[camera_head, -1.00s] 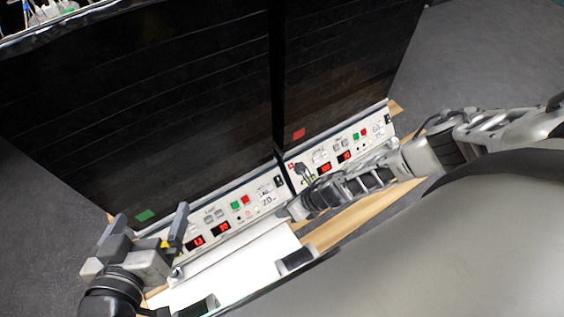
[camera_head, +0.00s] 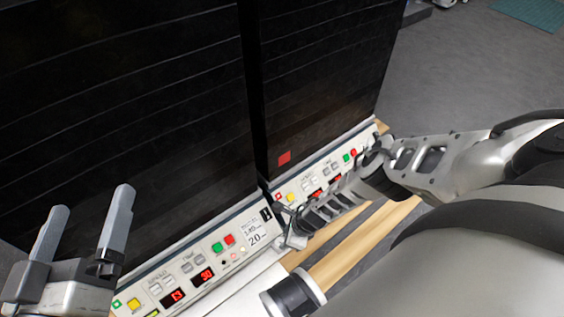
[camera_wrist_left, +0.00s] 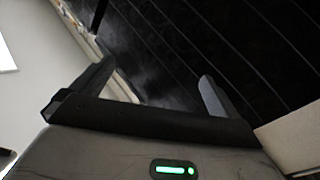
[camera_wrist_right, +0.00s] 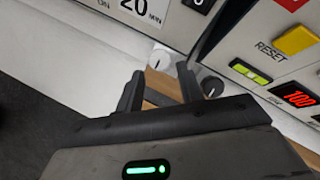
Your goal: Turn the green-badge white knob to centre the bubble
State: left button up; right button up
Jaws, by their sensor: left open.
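A white knob (camera_wrist_right: 160,58) with a dark pointer line shows in the right wrist view, below the left unit's panel. A dark knob (camera_wrist_right: 212,87) is to its right. No green badge is readable on the white knob. A yellow-green strip (camera_wrist_right: 250,72), possibly the bubble vial, lies right of the dark knob; its bubble is unclear. My right gripper (camera_wrist_right: 160,70) is open, its fingertips close to the white knob; contact cannot be told. In the head view, it (camera_head: 288,236) is at the seam between units. My left gripper (camera_head: 92,198) is open and empty, before the left dark door.
Two units with dark doors (camera_head: 130,110) stand side by side. The left panel (camera_head: 215,260) has buttons and red displays; a red square (camera_head: 285,158) marks the right door. A wooden strip (camera_head: 365,240) runs in front.

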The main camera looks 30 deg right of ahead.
aim_at(280, 242)
jog(key=b+x, duration=0.2)
jog(key=x, duration=0.1)
jog(key=shift+w+f, duration=0.15)
jog(key=shift+f, duration=0.1)
jog(key=shift+a, duration=0.1)
pick_arm(q)
notch_tip(280, 242, up, 6)
jog(key=m+t+h, duration=0.3)
jog(key=m, duration=0.2)
jog(key=shift+w+a, duration=0.3)
jog(key=shift+w, duration=0.15)
pick_arm(e)
jog(key=c, duration=0.7)
